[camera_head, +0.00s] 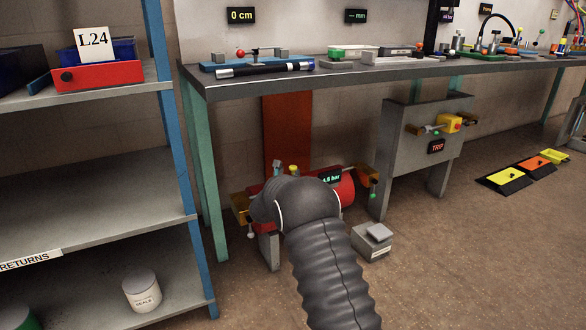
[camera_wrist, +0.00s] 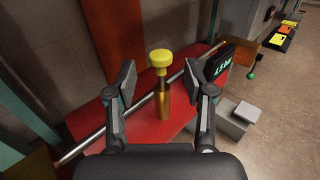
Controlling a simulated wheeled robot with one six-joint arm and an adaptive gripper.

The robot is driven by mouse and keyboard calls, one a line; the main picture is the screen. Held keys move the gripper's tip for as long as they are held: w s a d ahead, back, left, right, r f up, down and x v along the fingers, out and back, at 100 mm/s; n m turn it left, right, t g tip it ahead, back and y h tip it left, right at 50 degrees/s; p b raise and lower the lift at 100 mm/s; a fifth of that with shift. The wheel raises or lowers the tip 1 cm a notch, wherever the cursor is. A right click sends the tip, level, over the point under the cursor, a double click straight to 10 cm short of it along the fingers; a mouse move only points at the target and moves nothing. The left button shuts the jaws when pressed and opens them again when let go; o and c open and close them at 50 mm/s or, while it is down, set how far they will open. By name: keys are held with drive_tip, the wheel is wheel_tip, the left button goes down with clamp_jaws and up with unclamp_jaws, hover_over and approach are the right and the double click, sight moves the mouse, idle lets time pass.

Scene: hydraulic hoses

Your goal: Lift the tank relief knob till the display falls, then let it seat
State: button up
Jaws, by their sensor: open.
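The tank relief knob (camera_wrist: 159,60) is a yellow knob on a brass stem (camera_wrist: 163,98), upright on top of the red tank (camera_wrist: 130,127). In the wrist view my gripper (camera_wrist: 167,88) is open, with one finger on each side of the stem and knob, apart from both. In the head view the yellow knob (camera_head: 294,169) shows just above my arm, which hides much of the red tank (camera_head: 346,188). The display (camera_head: 331,178) on the tank shows green digits ending in "bar"; in the wrist view the display (camera_wrist: 221,68) seems to read 4.8 or 4.9 bar.
A metal rod (camera_wrist: 100,136) runs along the tank behind the stem. A grey box (camera_head: 371,241) stands on the floor right of the tank. The workbench (camera_head: 340,80) is above, a shelf rack (camera_head: 90,190) at left and a grey stand (camera_head: 400,160) at right.

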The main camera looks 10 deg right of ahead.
sight(292, 168)
drive_tip(key=shift+x, duration=2.7)
clamp_jaws()
